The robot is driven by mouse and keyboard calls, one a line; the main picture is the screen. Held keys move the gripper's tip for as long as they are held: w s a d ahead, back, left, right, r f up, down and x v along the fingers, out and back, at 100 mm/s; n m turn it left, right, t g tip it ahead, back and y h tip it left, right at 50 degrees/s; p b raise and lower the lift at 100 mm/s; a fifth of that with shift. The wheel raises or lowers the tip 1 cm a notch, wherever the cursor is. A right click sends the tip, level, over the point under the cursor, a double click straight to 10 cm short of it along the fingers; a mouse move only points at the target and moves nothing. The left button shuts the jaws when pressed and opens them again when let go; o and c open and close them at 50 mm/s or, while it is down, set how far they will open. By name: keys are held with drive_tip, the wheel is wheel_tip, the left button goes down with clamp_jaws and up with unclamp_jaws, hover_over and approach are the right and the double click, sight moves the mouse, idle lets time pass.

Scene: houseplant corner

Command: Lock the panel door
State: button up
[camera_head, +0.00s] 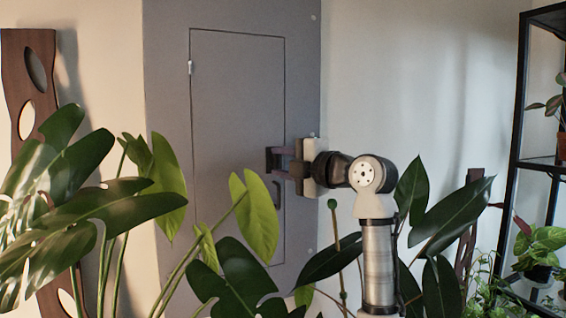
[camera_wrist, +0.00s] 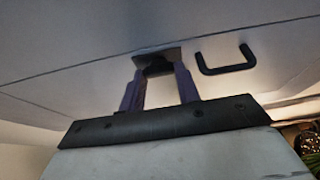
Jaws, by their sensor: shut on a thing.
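The grey panel door (camera_head: 235,120) is set in a grey wall section and looks flush with it. My gripper (camera_head: 274,160) reaches it from the right, near its right edge. In the wrist view, the purple fingers of my gripper (camera_wrist: 158,78) are shut on a small dark lock knob (camera_wrist: 157,68) on a plate at the door's seam. The fingers hide part of the knob, and its turned position cannot be told. A dark U-shaped door handle (camera_wrist: 226,62) stands beside the knob, apart from the fingers; it also shows below my gripper in the head view (camera_head: 277,192).
Large leafy plants (camera_head: 100,190) fill the front left, and dark leaves (camera_head: 440,225) stand around my arm. A black shelf (camera_head: 513,150) with potted plants is at the right. A dark wooden board with holes (camera_head: 28,80) is at the far left.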

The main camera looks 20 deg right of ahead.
drive_tip(key=o, duration=1)
drive_tip(key=b+v, duration=0.3)
drive_tip(key=v, duration=1)
drive_tip(key=shift+s+d+b, duration=0.2)
drive_tip(key=shift+s+b, duration=0.2)
